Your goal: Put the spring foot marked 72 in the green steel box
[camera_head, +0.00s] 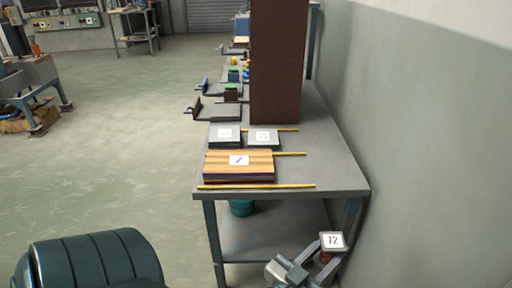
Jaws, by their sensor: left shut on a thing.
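The spring foot marked 72 (332,241) shows at the lower right, with a white plate printed 72 on top and a reddish part below it. The lower part of the foot is partly hidden by the gripper. I cannot pick out a green steel box for certain; small green pieces on the far part of the bench are too small to tell. My right gripper is not in view.
A long grey bench (330,170) runs away from me, with a striped wooden block (220,171), grey plates (262,144), yellow rods and a tall brown panel (275,70). A wall stands close on its right. A dark green ribbed drum (100,262) is at lower left. The left floor is mostly clear.

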